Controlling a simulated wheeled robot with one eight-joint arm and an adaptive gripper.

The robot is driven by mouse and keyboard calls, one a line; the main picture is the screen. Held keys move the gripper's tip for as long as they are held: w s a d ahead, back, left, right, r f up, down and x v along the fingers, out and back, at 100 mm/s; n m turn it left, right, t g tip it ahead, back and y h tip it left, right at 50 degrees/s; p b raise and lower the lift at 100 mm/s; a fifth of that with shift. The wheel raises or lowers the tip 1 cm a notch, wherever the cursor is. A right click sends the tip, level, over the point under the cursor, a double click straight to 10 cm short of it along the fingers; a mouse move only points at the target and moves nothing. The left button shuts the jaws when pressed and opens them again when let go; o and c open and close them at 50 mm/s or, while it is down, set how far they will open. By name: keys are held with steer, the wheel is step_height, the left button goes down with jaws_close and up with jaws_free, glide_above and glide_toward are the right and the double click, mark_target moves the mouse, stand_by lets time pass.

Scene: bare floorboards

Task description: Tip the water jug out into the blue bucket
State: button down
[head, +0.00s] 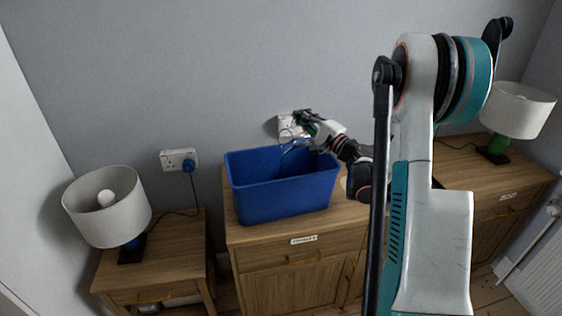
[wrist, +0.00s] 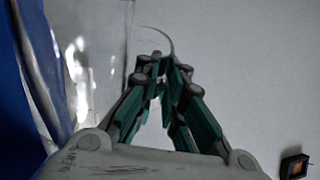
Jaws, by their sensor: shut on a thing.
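The blue bucket (head: 265,201) stands on top of the middle wooden cabinet, its open top facing up. My gripper (head: 303,122) is above the bucket's back right rim, near the wall. It is shut on the clear water jug (head: 290,147), which is hard to make out against the wall and bucket. In the wrist view, my gripper's fingers (wrist: 160,68) close at the jug's thin curved handle. The jug's clear body (wrist: 97,60) lies left of the fingers, beside the bucket's blue side (wrist: 14,105). I cannot tell the jug's exact tilt or whether water is in it.
A lamp (head: 106,207) stands on the left bedside cabinet (head: 170,249), and another lamp (head: 517,110) on the right one. A wall socket with a blue plug (head: 186,163) is behind, left of the bucket. My arm covers part of the middle cabinet (head: 290,277).

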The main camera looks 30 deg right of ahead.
mark_target(294, 127)
steer(key=shift+s+a+r+n+y, duration=0.15)
steer(key=shift+a+r+n, duration=0.15)
steer(key=shift+n, duration=0.2)
steer(key=shift+a+r+n+y, duration=0.15)
steer(key=shift+a+r+n, duration=0.05)
steer(key=shift+a+n, duration=0.25)
steer(key=shift+s+a+r+n+y, duration=0.15)
steer(key=shift+a+r+n+y, duration=0.1)
steer(key=shift+a+n, duration=0.35)
steer(key=shift+s+a+r+n+y, duration=0.15)
steer(key=shift+a+r+n, duration=0.1)
steer(key=shift+a+n, duration=0.3)
stand_by(0.6)
